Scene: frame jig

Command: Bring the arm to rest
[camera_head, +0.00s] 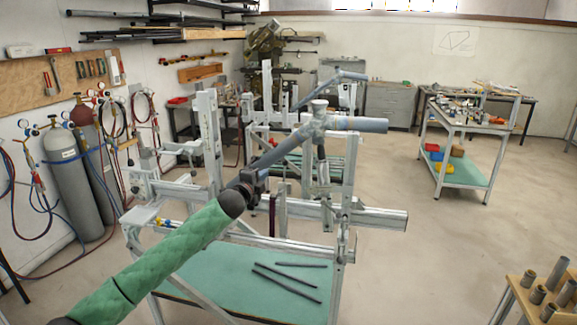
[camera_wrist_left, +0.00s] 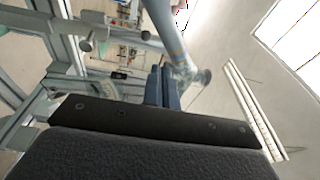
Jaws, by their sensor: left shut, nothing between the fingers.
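My left arm comes in from the lower left of the head view in a green sleeve. Its left gripper (camera_head: 262,172) is in front of the frame jig (camera_head: 205,140), near a blue-grey frame tube (camera_head: 285,148) that slants up to a grey joint and a short horizontal tube (camera_head: 360,124). In the left wrist view the gripper's fingers (camera_wrist_left: 162,88) are together and empty. The tube (camera_wrist_left: 163,28) passes just beyond them there; whether they touch it I cannot tell. My right gripper is in neither view.
Loose dark tubes (camera_head: 288,280) lie on the jig's green lower shelf (camera_head: 215,275). Gas cylinders (camera_head: 72,175) stand by the left wall. A wheeled cart (camera_head: 462,172) stands at right, and a tube rack (camera_head: 540,290) at lower right. The floor between them is clear.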

